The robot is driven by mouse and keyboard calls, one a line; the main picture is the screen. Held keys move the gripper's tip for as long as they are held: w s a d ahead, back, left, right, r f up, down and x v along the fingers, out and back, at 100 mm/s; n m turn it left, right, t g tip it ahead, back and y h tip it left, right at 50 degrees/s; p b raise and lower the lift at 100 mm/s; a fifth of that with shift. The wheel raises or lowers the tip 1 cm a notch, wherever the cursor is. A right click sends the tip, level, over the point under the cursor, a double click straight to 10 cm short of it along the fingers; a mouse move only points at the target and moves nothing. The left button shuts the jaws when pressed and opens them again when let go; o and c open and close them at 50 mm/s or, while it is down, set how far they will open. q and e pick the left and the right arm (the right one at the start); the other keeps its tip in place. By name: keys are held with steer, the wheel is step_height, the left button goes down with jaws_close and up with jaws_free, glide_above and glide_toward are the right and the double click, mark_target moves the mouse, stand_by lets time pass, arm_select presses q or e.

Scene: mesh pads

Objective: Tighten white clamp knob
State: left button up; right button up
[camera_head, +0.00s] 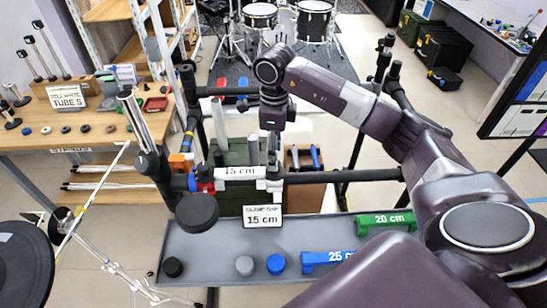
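A white clamp (271,186) sits on the dark horizontal rack bar, at the right end of a white spacer (238,172) marked "15 cm". Its knob is too small to make out clearly. A red clamp (205,174) with a blue part sits at the spacer's left end. My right gripper (273,142) points down above the white clamp and appears apart from it, though depth is hard to judge. Its fingers are small and dark, so I cannot tell if they are open. My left gripper is not in view.
A grey tray (330,233) below holds black, grey and blue knobs, a blue "25" spacer (322,260) and a green "20 cm" spacer (385,222). A sign (263,216) reads "15 cm". A round black pad (197,212) hangs left of it. Rack posts stand close around.

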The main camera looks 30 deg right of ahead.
steer(key=shift+f+p, duration=0.3)
steer(key=shift+f, duration=1.4)
steer(key=shift+c, duration=0.3)
steer(key=c, duration=1.1)
